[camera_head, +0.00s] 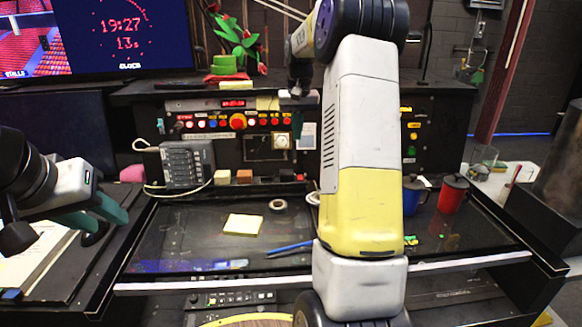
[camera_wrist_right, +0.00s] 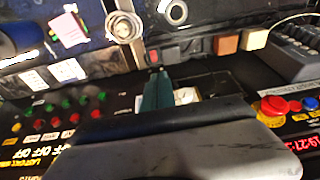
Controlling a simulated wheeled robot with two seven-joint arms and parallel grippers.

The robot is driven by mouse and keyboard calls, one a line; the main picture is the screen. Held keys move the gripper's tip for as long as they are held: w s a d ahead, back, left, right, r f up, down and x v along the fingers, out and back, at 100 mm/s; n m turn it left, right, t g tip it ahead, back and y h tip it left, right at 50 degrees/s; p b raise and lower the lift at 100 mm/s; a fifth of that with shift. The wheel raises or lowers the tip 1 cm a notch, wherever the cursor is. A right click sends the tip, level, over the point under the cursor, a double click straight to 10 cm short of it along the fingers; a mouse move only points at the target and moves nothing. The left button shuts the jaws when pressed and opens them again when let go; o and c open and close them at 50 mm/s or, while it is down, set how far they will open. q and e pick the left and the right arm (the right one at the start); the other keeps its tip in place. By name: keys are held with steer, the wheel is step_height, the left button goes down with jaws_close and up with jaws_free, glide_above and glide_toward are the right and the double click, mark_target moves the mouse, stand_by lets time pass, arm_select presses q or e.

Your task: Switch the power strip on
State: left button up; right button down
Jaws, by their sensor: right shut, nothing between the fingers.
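A low dark strip with a small red square at one end (camera_head: 300,178) lies at the back of the desk and looks like the power strip; its switch position is too small to tell. It also shows in the right wrist view (camera_wrist_right: 180,50), with the red part at its left end. My right gripper (camera_wrist_right: 158,72) is shut and empty, its teal fingertips just short of that red end in the picture; I cannot tell whether they touch. My left gripper (camera_head: 112,226) hangs at the left, apparently open and empty.
A grey keyed unit (camera_head: 187,163) with a white cable stands left of the strip, with two small blocks (camera_head: 245,176) between. A button panel (camera_head: 236,122) rises behind. Sticky notes (camera_head: 243,224), a tape roll (camera_head: 278,204) and a blue pen (camera_head: 290,249) lie in front. A red mug (camera_head: 453,194) stands right.

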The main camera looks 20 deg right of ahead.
mark_target(300, 176)
steer(key=shift+w+d+f, duration=0.2)
steer(key=shift+d+f, duration=0.1)
steer(key=shift+d, duration=0.15)
steer(key=shift+w+d+f, duration=0.15)
steer(key=shift+d+f, duration=0.15)
steer(key=shift+d, duration=0.15)
steer(key=shift+f, duration=0.1)
steer(key=f, duration=0.4)
steer(key=w+f, duration=0.1)
steer(key=f, duration=0.3)
steer(key=w+f, duration=0.1)
steer(key=f, duration=0.4)
steer(key=shift+d, duration=0.25)
steer(key=shift+f, duration=0.35)
